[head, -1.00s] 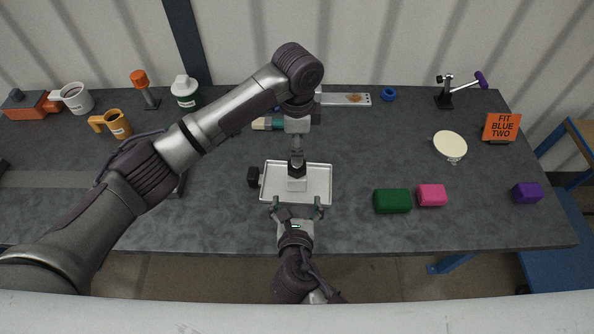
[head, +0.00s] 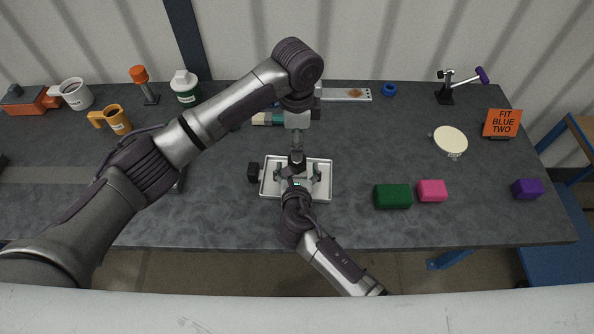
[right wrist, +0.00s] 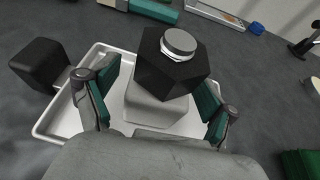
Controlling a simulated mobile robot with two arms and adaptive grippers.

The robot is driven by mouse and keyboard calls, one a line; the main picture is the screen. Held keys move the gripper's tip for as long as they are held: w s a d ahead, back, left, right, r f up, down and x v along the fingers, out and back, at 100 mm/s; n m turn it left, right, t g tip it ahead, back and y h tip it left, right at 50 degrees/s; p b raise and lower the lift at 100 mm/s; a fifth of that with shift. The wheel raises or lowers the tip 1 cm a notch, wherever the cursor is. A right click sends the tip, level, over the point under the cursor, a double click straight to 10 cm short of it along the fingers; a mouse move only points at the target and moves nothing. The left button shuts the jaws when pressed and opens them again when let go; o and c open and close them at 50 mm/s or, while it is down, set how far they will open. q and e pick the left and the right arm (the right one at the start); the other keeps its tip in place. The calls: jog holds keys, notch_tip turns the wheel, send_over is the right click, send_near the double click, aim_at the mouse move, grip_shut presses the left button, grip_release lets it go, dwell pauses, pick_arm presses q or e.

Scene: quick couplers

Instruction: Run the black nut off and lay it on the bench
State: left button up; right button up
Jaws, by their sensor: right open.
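The black nut (right wrist: 165,77) is hexagonal and sits on top of a pale grey block (right wrist: 155,108), with a round silver end standing up through it. In the head view the nut (head: 297,158) is dark and partly covered. The block stands in a white tray (head: 327,190) on the bench (head: 230,215). My right gripper (head: 298,178) is open, its teal-padded fingers on either side of the block and nut, with gaps showing in the right wrist view (right wrist: 158,100). My left gripper (head: 297,135) points down above the nut; its fingers are too unclear to judge.
A black cube (head: 253,172) stands at the tray's left side. Green (head: 392,197) and pink (head: 432,190) blocks lie to the right. A blue ring (head: 389,90) lies at the back; an orange sign (head: 502,123) reads FIT BLUE TWO. Bench is clear left of the tray's front.

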aim_at(297, 169)
jog(key=shift+c, duration=0.3)
grip_shut()
pick_arm(q)
jog(key=m, duration=1)
jog(key=shift+r+m, duration=0.1)
jog(key=shift+m, duration=0.3)
jog(key=m, duration=0.6)
jog(key=shift+m, duration=0.3)
jog(key=m, duration=0.4)
jog(key=shift+m, duration=0.4)
notch_tip(297, 169, down, 8)
